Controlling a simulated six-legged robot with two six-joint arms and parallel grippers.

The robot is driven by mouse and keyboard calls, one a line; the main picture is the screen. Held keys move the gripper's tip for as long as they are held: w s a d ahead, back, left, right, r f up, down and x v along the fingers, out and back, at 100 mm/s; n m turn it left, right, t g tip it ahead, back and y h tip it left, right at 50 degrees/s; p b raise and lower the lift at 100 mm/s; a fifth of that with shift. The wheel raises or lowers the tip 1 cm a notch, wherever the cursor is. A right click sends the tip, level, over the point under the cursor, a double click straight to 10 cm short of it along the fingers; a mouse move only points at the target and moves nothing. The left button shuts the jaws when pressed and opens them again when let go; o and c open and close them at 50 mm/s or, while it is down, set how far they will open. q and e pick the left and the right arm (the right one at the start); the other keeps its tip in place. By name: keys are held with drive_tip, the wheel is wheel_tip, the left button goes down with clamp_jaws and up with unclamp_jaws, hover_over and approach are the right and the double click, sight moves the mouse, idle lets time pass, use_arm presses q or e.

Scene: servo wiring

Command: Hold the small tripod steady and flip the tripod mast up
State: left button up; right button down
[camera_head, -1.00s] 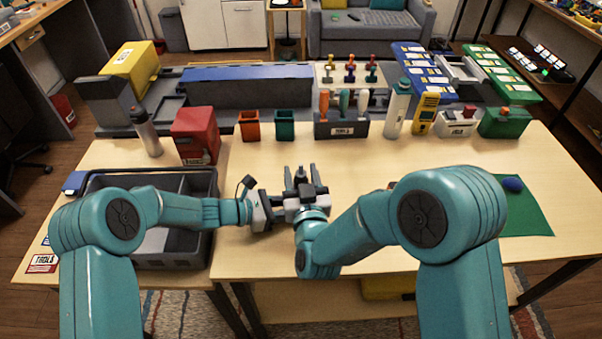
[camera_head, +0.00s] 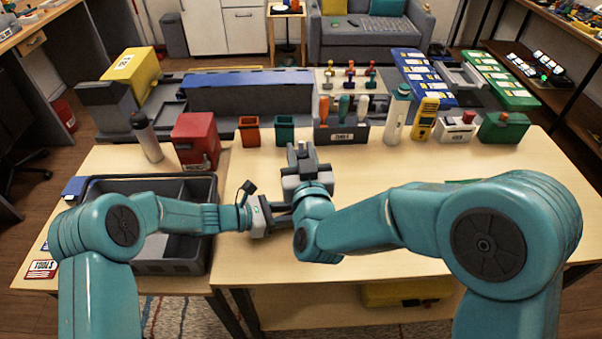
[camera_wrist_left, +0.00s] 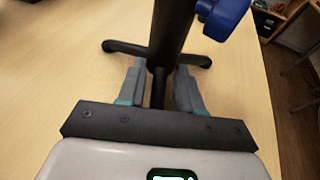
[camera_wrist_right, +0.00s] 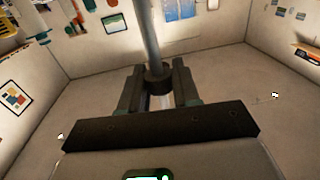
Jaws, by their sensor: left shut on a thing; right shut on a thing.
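In the left wrist view the small tripod is a black post (camera_wrist_left: 170,35) on dark splayed feet (camera_wrist_left: 125,47), with a blue knob (camera_wrist_left: 222,18) near the top right. My left gripper (camera_wrist_left: 160,82) is shut on the lower part of the tripod, which stands on the table. In the right wrist view a slim grey mast (camera_wrist_right: 148,30) with a dark collar (camera_wrist_right: 158,77) sits between the fingers of my right gripper (camera_wrist_right: 158,85). That gripper is shut on the mast and its camera faces walls. In the head view my right gripper (camera_head: 302,158) and arm hide most of the tripod.
A grey divided bin (camera_head: 178,267) stands left of the grippers. Red box (camera_head: 195,140), orange cup (camera_head: 250,131), teal cup (camera_head: 285,130) and a tool holder (camera_head: 341,135) line the back. The tabletop on the right (camera_head: 420,165) is mostly clear.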

sight(301, 142)
wheel_tip(301, 142, up, 5)
drive_tip(key=shift+f, duration=0.2)
drive_tip(key=c, duration=0.9)
unclamp_jaws()
drive_tip(key=shift+s+f, duration=0.1)
drive_tip(key=shift+s, duration=0.15)
drive_tip(key=s, duration=0.3)
drive_tip(key=s+d, duration=0.1)
drive_tip(key=s, duration=0.7)
drive_tip(key=shift+s+d, duration=0.15)
drive_tip(key=shift+s, duration=0.1)
